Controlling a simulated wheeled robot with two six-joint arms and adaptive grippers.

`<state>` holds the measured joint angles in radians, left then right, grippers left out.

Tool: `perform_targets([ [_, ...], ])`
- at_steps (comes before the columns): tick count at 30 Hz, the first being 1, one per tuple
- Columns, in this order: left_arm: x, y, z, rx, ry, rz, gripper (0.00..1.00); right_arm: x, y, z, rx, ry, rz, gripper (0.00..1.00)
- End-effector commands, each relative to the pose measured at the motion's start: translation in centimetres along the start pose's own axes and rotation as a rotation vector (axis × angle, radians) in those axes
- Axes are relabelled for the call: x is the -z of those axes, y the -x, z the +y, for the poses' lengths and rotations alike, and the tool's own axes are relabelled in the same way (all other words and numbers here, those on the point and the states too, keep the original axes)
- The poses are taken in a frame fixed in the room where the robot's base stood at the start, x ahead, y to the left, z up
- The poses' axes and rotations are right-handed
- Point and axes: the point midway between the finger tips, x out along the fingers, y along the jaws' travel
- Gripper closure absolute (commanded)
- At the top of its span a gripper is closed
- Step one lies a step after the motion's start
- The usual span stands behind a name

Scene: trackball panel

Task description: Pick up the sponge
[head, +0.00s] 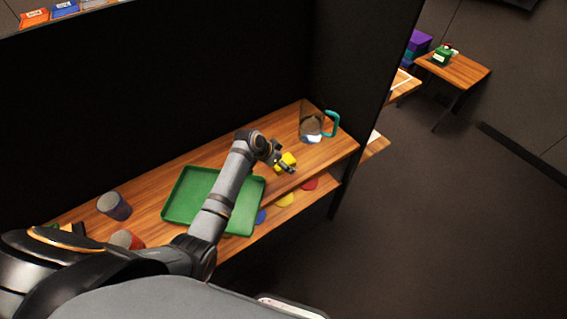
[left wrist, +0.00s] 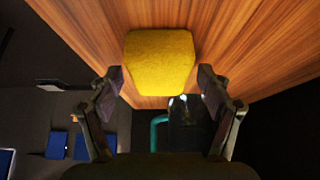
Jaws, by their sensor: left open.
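The yellow sponge (head: 287,160) lies on the wooden shelf (head: 338,148), between the green tray and the glass pitcher. In the left wrist view the sponge (left wrist: 160,62) fills the upper middle, just beyond my fingertips and between their lines. My left gripper (head: 286,166) is at the sponge in the head view and covers part of it. In the left wrist view the left gripper (left wrist: 158,85) is open, one finger on each side, with nothing held. I cannot tell whether a finger touches the sponge. My right gripper is not in view.
A green tray (head: 175,203) lies left of the sponge, partly behind my left arm. A glass pitcher with a teal handle (head: 311,122) stands right of it. Dark panels rise behind and at right.

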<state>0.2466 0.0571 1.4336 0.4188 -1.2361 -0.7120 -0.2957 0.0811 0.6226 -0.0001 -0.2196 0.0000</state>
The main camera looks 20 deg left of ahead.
Motion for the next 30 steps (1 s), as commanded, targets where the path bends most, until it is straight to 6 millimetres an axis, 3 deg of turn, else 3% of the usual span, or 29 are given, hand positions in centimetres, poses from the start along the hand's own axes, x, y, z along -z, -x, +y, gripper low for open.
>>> perform_targets([
  [6,0.0,-0.1,0.0,0.001,-0.001,0.000,0.24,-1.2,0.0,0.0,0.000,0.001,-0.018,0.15],
  [15,0.0,0.0,0.0,0.000,0.000,0.000,0.65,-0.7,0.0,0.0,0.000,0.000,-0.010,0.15],
  [25,0.1,0.1,-0.1,0.001,-0.001,0.001,0.66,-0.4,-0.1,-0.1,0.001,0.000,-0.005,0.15],
  [30,1.2,1.6,-0.1,0.003,-0.003,0.004,0.66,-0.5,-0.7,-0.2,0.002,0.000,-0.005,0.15],
])
